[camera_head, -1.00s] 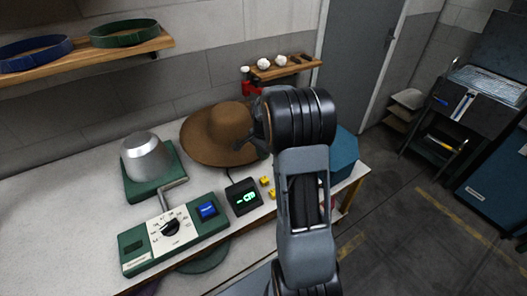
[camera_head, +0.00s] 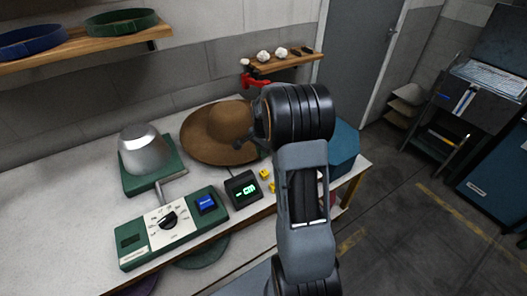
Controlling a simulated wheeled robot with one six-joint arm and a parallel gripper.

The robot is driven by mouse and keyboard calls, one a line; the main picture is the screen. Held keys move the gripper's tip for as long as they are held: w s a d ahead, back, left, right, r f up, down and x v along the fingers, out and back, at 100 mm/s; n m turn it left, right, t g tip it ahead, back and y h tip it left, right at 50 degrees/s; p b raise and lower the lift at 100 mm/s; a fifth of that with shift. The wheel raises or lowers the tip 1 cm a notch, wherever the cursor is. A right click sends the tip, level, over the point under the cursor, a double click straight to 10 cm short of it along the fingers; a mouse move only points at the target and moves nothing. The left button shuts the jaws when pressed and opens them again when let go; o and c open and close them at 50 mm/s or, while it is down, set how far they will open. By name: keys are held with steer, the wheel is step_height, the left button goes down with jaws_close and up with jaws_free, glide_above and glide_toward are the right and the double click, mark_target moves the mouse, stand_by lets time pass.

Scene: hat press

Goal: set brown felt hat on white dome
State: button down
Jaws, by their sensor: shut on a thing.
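The brown felt hat (camera_head: 212,135) is at the back middle of the bench, brim down and crown up. Whether its brim touches the bench cannot be told. My gripper (camera_head: 262,138) is shut on the hat at its right side; my arm hides part of the brim there and most of the fingers. The dome (camera_head: 145,150) stands to the left of the hat on a green base (camera_head: 131,183). It looks silver-grey metal rather than white, and its top is bare.
A green control box (camera_head: 170,229) with a dial and blue screen stands in front of the dome. A small black display (camera_head: 242,188) and yellow blocks (camera_head: 265,174) lie before the hat. A blue box (camera_head: 344,146) is right of my arm. A shelf (camera_head: 75,50) holds hat bands.

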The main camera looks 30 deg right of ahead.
steer(key=shift+f+b, duration=0.55)
steer(key=shift+f, duration=0.25)
steer(key=c, duration=1.1)
jaws_free()
steer(key=shift+r, duration=0.1)
step_height(320, 180, up, 14)
